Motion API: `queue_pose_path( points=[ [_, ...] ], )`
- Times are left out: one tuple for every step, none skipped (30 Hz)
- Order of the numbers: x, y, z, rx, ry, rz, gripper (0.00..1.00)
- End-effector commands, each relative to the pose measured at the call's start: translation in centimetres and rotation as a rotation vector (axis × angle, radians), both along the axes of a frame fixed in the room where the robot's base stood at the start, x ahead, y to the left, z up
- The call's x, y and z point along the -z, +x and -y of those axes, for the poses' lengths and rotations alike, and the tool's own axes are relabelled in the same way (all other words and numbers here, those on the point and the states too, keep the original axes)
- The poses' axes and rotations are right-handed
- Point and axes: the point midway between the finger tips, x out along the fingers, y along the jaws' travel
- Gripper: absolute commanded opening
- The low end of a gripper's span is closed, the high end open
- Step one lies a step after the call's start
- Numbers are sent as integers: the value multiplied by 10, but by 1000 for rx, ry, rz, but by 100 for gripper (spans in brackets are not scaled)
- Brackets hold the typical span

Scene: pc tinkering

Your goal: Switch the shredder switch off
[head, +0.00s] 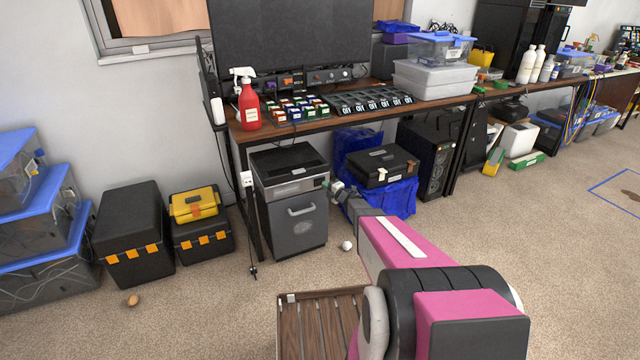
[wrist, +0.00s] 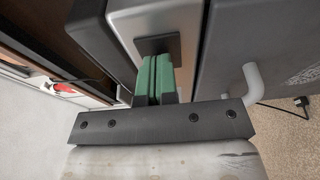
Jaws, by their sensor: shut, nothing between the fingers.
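The shredder (head: 295,215) is a dark grey cabinet with a silver upper band and a black top, under the left end of the desk. My gripper (head: 329,184) is at the right end of its upper band. In the wrist view, the green fingers (wrist: 157,62) are pressed together with nothing between them. Their tips are over or against a black rectangular switch plate (wrist: 158,43) on the shredder's silver panel. The fingers hide the lower part of this plate. Which way the switch is set, and whether the tips touch it, I cannot tell.
The shredder's pale front handle (wrist: 252,82) sticks out near my gripper. A black case (head: 382,166) on blue cloth lies to the right under the desk. A slatted wooden stool (head: 318,325) and a small white ball (head: 347,245) are in front.

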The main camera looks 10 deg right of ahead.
Motion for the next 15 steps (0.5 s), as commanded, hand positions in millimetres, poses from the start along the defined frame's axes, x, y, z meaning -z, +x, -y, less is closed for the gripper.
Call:
queue_pose_path(
  points=[
    [0, 0, 0, 0, 0, 0, 0],
    [0, 0, 0, 0, 0, 0, 0],
    [0, 1, 0, 0, 0, 0, 0],
    [0, 1, 0, 0, 0, 0, 0],
    [0, 1, 0, 0, 0, 0, 0],
    [0, 1, 0, 0, 0, 0, 0],
    [0, 2, 0, 0, 0, 0, 0],
    [0, 2, -1, 0, 0, 0, 0],
    [0, 3, -1, 0, 0, 0, 0],
    [0, 3, -1, 0, 0, 0, 0],
    [0, 3, -1, 0, 0, 0, 0],
    [0, 4, -1, 0, 0, 0, 0],
    [0, 4, -1, 0, 0, 0, 0],
    [0, 5, -1, 0, 0, 0, 0],
    [0, 5, -2, 0, 0, 0, 0]
  ],
)
